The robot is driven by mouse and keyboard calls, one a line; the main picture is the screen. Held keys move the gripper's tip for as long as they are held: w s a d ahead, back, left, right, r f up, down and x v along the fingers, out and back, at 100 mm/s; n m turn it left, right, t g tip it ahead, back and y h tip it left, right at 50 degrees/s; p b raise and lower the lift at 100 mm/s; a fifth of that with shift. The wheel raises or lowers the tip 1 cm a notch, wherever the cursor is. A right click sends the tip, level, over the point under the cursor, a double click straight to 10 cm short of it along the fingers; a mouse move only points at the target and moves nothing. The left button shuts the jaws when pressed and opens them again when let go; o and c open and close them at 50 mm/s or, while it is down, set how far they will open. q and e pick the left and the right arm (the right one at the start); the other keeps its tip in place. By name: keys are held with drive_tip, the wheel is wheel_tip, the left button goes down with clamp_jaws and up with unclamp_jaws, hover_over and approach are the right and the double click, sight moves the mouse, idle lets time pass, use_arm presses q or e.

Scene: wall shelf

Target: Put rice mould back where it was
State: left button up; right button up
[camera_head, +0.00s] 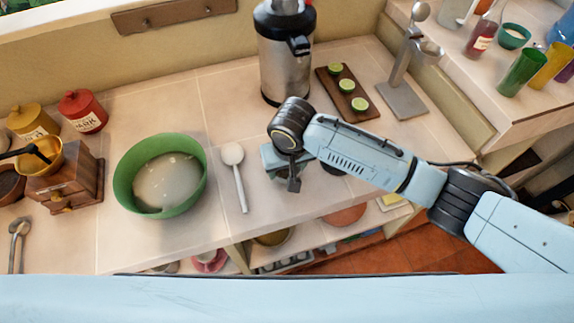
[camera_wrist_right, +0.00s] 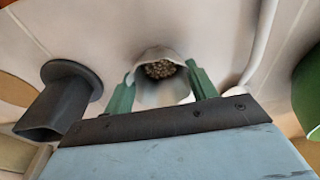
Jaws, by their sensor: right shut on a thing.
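My right gripper (camera_head: 287,180) is over the counter's front part, right of the white spoon, pointing down. In the right wrist view its two green fingers (camera_wrist_right: 160,88) are shut on a pale, cup-like thing, which I take to be the rice mould (camera_wrist_right: 147,97). A brown, grainy patch shows at its far end. In the head view the gripper and arm hide it. I cannot tell whether it touches the counter. My left gripper is not in view.
A dark flanged piece (camera_wrist_right: 66,88) stands beside the gripper. A white spoon (camera_head: 238,178) and a green bowl (camera_head: 190,190) lie to the left. A metal dispenser (camera_head: 284,60) and a wooden board (camera_head: 334,78) with lime halves are behind. The counter's front edge is close.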

drive_tip(key=o, duration=1.1)
drive_tip(key=shift+f, duration=0.1)
drive_tip(key=shift+c, duration=0.2)
wheel_tip(320, 180, up, 12)
drive_tip(key=s+p, duration=0.1)
drive_tip(key=shift+s+d, duration=0.3)
drive_tip(key=shift+s, duration=0.05)
